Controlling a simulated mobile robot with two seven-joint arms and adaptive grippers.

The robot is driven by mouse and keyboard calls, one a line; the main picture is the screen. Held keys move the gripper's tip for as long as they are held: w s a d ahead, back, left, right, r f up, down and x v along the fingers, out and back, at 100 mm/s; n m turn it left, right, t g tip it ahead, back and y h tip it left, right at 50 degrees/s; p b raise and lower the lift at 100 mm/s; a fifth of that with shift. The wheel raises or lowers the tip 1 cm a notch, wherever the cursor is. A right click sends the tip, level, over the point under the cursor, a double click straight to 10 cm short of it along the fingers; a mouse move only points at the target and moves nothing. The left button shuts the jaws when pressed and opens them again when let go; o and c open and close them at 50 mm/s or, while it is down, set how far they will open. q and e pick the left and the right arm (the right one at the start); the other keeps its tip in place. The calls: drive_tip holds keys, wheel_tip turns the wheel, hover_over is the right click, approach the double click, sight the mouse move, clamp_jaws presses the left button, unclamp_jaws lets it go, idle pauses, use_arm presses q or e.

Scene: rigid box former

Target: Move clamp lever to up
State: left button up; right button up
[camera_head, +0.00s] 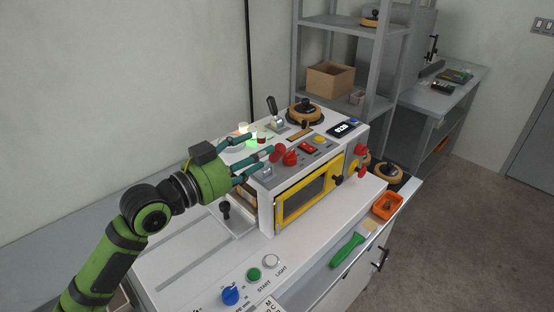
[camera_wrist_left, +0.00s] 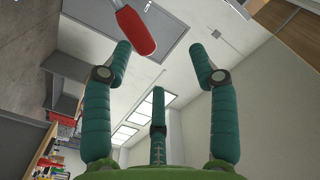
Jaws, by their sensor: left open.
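A lever with a red grip, which looks like the clamp lever (camera_head: 276,152), stands on a small grey plate near the left end of the white machine's top. Its red grip (camera_wrist_left: 135,31) also shows in the left wrist view, tilted, near the upper left finger. My left gripper (camera_head: 258,155) reaches in from the left over the machine top. Its teal fingers are spread and empty, with their tips close to the red grip. I cannot tell whether they touch it. The fingers hide part of the lever's base. My right gripper does not show.
Also on the machine top are a black-knobbed lever (camera_head: 272,105), a red knob (camera_head: 291,158), a black-and-orange dial (camera_head: 305,112) and a small display (camera_head: 342,129). A yellow-framed window (camera_head: 305,195) is on the front. A green-handled brush (camera_head: 347,248) and an orange tray (camera_head: 387,205) lie in front.

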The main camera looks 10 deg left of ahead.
sight(275, 158)
use_arm(q)
drive_tip(key=w+d+f, duration=0.1)
drive_tip(key=w, duration=0.1)
drive_tip(key=w+d+f, duration=0.2)
drive_tip(key=shift+d, duration=0.3)
drive_tip(key=shift+w+d+f, duration=0.1)
drive_tip(key=shift+w+d, duration=0.1)
drive_tip(key=shift+w, duration=0.3)
clamp_jaws()
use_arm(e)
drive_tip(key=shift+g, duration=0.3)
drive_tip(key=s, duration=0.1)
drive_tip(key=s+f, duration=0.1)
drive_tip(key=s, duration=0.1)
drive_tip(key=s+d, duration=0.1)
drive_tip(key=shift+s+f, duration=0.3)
